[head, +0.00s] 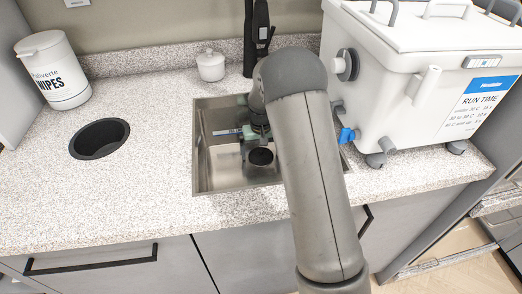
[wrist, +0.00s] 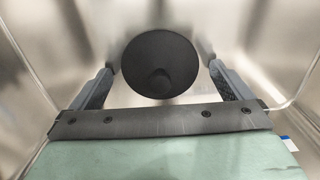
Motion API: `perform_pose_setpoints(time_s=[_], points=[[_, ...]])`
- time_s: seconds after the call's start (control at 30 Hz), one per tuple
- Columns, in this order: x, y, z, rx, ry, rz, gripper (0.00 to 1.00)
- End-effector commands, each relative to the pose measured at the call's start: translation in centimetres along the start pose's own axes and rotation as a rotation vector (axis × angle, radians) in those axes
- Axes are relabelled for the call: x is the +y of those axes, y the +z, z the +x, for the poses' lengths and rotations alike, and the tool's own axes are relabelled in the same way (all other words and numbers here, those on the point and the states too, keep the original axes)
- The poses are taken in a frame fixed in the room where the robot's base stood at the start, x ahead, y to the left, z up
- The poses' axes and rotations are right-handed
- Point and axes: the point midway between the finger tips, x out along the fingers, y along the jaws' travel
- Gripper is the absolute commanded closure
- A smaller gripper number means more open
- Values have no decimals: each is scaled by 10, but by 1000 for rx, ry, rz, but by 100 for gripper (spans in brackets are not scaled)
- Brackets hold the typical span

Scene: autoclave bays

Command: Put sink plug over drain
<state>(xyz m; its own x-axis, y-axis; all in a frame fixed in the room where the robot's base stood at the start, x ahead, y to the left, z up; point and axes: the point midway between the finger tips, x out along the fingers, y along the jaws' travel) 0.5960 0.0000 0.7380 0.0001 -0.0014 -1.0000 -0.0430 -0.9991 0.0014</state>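A dark round disc with a small knob on its face, which looks like the sink plug (wrist: 160,52), shows in the wrist view between the fingers of my gripper (wrist: 161,70). The fingers are spread wide, one on each side of the disc, with a narrow gap showing at each side. In the head view my gripper (head: 250,148) is down inside the steel sink (head: 213,181), and a dark round shape (head: 261,157) shows by its fingers. I cannot make out the drain separately; the disc or my arm may hide it.
The sink walls stand close around my gripper. A black tap (head: 258,28) and a white lidded jar (head: 210,66) stand behind the sink. A large white bath unit (head: 400,80) stands close at the right. A wipes tub (head: 52,72) and a round counter hole (head: 99,138) are at the left.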

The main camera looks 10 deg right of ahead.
Motion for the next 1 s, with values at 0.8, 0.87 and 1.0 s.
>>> perform_pose_setpoints(time_s=[0.8,0.87,1.0], points=[[0,0,-79,0,0,0,1],[0,0,-79,0,0,0,1],[0,0,-79,0,0,0,1]])
